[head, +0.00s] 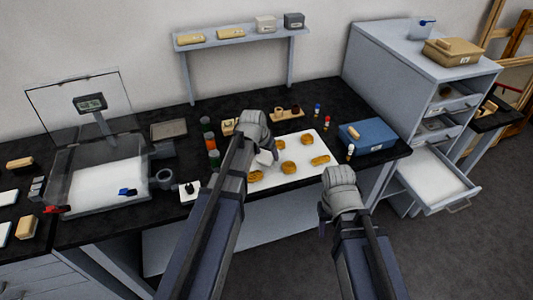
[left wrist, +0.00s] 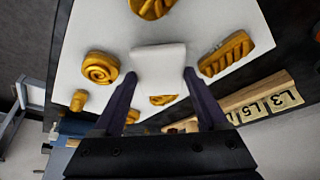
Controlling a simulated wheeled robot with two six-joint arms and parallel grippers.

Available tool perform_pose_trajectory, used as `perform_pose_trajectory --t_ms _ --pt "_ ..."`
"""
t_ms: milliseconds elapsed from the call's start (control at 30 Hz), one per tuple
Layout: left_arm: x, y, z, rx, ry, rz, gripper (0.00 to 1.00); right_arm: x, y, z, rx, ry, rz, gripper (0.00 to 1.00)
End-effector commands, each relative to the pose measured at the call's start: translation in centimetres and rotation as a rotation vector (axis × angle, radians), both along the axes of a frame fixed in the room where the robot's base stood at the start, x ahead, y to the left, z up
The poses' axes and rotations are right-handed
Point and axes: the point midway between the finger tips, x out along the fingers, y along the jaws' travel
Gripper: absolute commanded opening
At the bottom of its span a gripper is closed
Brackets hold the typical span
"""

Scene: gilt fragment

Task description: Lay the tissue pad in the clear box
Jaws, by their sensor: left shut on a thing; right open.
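The white tissue pad (left wrist: 158,60) is between the fingertips of my left gripper (left wrist: 162,80), which is shut on it. In the head view the pad (head: 265,158) shows just below my left gripper (head: 262,151), over the white board. The clear box (head: 103,205) stands at the left of the black bench, with its transparent lid (head: 60,105) raised. Its floor is white, and a small blue item (head: 127,191) shows at its front right. My right gripper (head: 328,222) is open, in front of the bench's edge; its fingers are mostly hidden.
The white board (head: 308,160) bears several gilt pieces, including a spiral (left wrist: 100,68). Bottles (head: 209,141) and a dark ring-shaped item (head: 164,179) stand between board and box. A blue case (head: 367,136) is to the right. A drawer (head: 433,178) stands open at the right.

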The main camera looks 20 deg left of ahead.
Motion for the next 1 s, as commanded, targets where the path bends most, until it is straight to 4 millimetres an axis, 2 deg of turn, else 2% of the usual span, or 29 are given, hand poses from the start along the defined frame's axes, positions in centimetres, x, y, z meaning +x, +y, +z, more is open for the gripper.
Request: perform_pose_trajectory --t_ms 33,300,433,567,1000 --pt "0.0 0.0 1.4 0.000 0.000 0.000 0.16 0.0 0.0 1.4 0.000 0.000 0.000 0.50" --pt "0.0 0.0 5.7 0.000 0.000 0.000 0.16 0.0 0.0 5.7 0.000 0.000 0.000 0.50" --pt "0.0 0.0 7.3 0.000 0.000 0.000 0.16 0.0 0.0 7.3 0.000 0.000 0.000 0.50" --pt "0.0 0.0 7.9 0.000 0.000 0.000 0.16 0.0 0.0 7.9 0.000 0.000 0.000 0.50" --pt "0.0 0.0 7.9 0.000 0.000 0.000 0.16 0.0 0.0 7.9 0.000 0.000 0.000 0.50"
